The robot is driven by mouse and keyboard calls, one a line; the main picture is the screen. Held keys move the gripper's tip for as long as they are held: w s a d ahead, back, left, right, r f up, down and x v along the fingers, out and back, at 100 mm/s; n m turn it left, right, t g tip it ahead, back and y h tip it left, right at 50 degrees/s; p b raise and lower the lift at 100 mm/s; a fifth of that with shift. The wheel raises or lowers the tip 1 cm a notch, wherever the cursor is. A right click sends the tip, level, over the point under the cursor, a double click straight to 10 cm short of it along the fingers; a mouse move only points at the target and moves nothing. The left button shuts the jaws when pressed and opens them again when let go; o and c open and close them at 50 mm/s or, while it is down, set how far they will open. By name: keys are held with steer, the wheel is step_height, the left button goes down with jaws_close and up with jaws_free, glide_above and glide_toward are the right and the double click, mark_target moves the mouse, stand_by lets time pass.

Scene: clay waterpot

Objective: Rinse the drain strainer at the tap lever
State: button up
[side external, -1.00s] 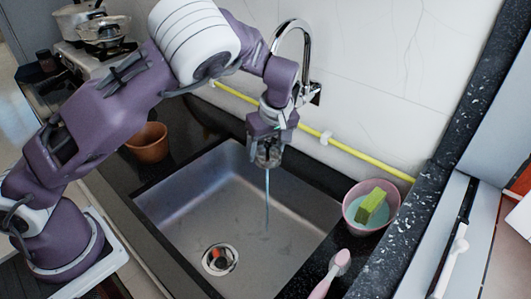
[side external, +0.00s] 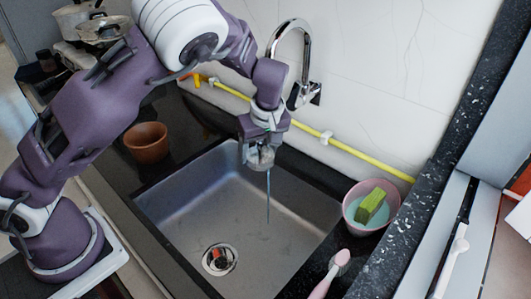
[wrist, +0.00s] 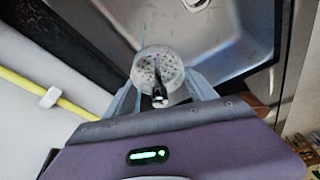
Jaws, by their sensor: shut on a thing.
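My gripper (side external: 260,150) is shut on the drain strainer (wrist: 157,68), a round, grey, perforated metal piece held between the fingertips in the wrist view. In the side view the strainer (side external: 262,160) hangs over the back part of the sink (side external: 190,205). The curved chrome tap (side external: 290,28) stands at the wall behind my gripper, and its spout end is hidden by my arm. The tap lever (side external: 317,92) shows at the wall, right of the spout. A thin stream of water (side external: 268,198) falls below the strainer into the sink.
The sink drain (side external: 219,260) has something reddish in it. A pink bowl (side external: 350,212) with a green sponge (side external: 371,206) and a pink brush (side external: 325,279) lie right of the sink. A terracotta pot (side external: 147,143) stands left. A yellow pipe (side external: 365,155) runs along the wall.

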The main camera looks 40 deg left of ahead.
steer(key=s, duration=0.6)
steer(key=shift+a, duration=0.2)
steer(key=shift+s, duration=0.15)
stand_by(1.0)
steer(key=s+r, duration=0.4)
steer(key=shift+s+a, duration=0.2)
steer(key=shift+s, duration=0.2)
steer(key=w+a+r+m+t+h, duration=0.2)
steer(key=w+m, duration=0.3)
steer(key=m, duration=0.8)
steer(key=shift+a+r+m+h, duration=0.3)
steer(key=shift+a+r+h, duration=0.3)
steer(key=shift+a, duration=0.25)
